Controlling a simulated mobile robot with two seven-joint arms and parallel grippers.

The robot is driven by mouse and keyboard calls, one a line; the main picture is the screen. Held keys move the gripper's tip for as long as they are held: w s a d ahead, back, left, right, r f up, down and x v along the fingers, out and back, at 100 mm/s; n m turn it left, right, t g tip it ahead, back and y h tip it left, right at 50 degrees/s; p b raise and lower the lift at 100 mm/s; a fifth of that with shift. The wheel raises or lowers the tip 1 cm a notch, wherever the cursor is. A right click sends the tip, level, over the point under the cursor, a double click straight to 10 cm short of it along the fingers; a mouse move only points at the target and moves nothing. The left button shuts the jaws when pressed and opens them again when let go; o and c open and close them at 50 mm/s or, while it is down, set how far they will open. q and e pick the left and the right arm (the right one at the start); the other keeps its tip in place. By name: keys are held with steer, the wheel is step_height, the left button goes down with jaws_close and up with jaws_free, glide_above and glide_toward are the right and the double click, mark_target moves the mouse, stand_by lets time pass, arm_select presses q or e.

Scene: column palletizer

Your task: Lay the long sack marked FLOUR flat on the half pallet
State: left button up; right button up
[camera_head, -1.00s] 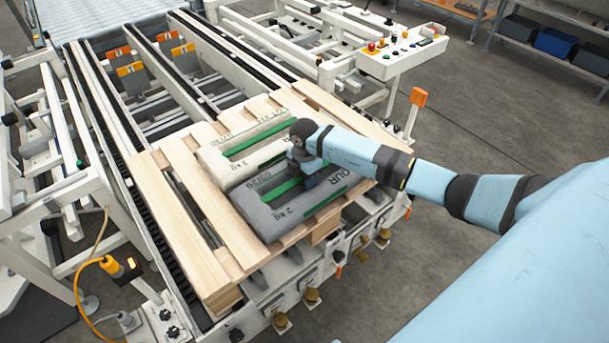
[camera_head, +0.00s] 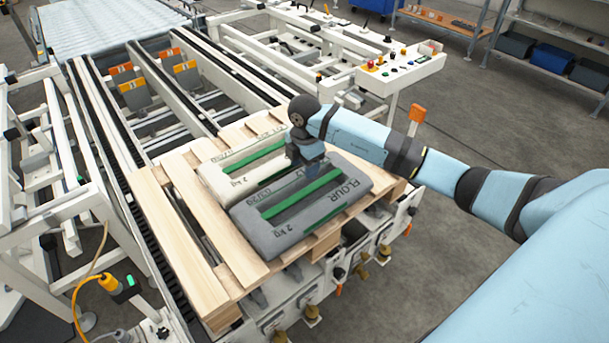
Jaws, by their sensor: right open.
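The long grey sack marked FLOUR (camera_head: 330,212), with green stripes and "2 kg" on it, lies flat on the wooden half pallet (camera_head: 181,236). A cream sack (camera_head: 212,184) with a green stripe lies flat beside it, on the far left side. My right gripper (camera_head: 308,172) is open and points down above the far edge of the grey sack, close to where the two sacks meet. Its fingertips are partly hidden, and I cannot tell whether they touch a sack. My left gripper is not in view.
The pallet sits on a conveyor frame (camera_head: 150,218) with dark chains. Bare slats show left of the sacks. A control panel (camera_head: 402,66) and an orange-topped post (camera_head: 417,114) stand to the right. Shelves with bins (camera_head: 553,48) are at the back right.

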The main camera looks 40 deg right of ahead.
steer(key=s+a+f+n+y, duration=0.3)
steer(key=s+a+y, duration=0.15)
steer(key=a, duration=0.55)
steer(key=n+y, duration=0.1)
steer(key=y, duration=0.3)
glide_above(266, 237)
steer(key=shift+f, duration=0.35)
steer(key=s+a+r+t+y, duration=0.4)
steer(key=a+y, duration=0.4)
steer(key=s+d+f+m+t+h, duration=0.3)
steer(key=s+f+m+h, duration=0.3)
steer(key=m, duration=0.4)
steer(key=s+d+f+m+t+h, duration=0.3)
steer(key=s+f+m+h, duration=0.4)
steer(key=s+f+m, duration=0.1)
steer(key=shift+s+d+f+m+t, duration=0.15)
steer(key=shift+s+d+m+t, duration=0.2)
steer(key=shift+s+m, duration=0.65)
steer(key=shift+w, duration=0.1)
